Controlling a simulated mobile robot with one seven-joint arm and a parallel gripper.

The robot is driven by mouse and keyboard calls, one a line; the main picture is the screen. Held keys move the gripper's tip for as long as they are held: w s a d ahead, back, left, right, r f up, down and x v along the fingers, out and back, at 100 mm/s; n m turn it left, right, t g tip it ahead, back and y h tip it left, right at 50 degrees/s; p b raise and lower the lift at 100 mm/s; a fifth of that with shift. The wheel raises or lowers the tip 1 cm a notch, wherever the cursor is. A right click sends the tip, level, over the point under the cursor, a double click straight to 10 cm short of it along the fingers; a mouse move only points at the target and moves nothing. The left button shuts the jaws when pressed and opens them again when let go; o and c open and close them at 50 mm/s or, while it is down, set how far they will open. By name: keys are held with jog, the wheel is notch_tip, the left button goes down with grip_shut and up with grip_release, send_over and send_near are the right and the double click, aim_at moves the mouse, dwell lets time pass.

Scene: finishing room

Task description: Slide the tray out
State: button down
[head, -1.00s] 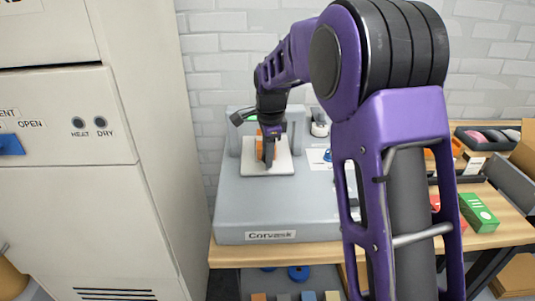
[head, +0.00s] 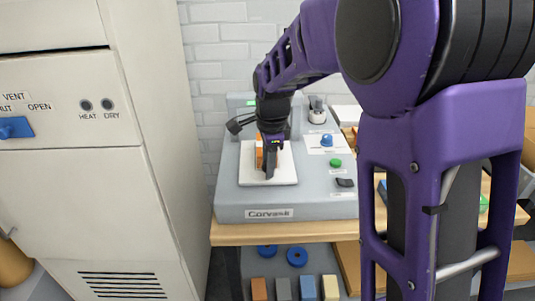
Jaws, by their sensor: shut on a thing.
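A flat white square tray (head: 287,177) lies on top of the grey machine (head: 228,196) labelled Corvask, close to its front edge. A small orange piece (head: 259,150) stands upright on the tray. My gripper (head: 269,172) points straight down over the tray and is shut on the orange piece. The dark fingers hide part of the orange piece and the middle of the tray. I cannot tell whether the orange piece is fixed to the tray.
A blue button (head: 327,140), a green button (head: 336,163) and a black switch (head: 345,183) sit right of the tray. The machine stands on a wooden bench (head: 270,234). A tall cream cabinet (head: 70,190) is close on the left.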

jog(key=shift+s, duration=2.45)
jog(key=c, duration=0.8)
grip_release()
jog(key=shift+s, duration=0.15)
jog(key=shift+s+d+r+p, duration=0.1)
jog(key=shift+s+r+p, duration=0.4)
jog(key=shift+r+p, duration=1.75)
jog(key=shift+s+d+r+p, duration=0.15)
jog(key=shift+s+r+p, duration=0.65)
jog(key=shift+r, duration=2.65)
jog(key=shift+s+d+r+p, duration=0.1)
jog(key=shift+s+r+p, duration=0.15)
jog(key=shift+r+p, duration=2.1)
jog(key=shift+r+b, duration=0.5)
jog(key=shift+r, duration=0.05)
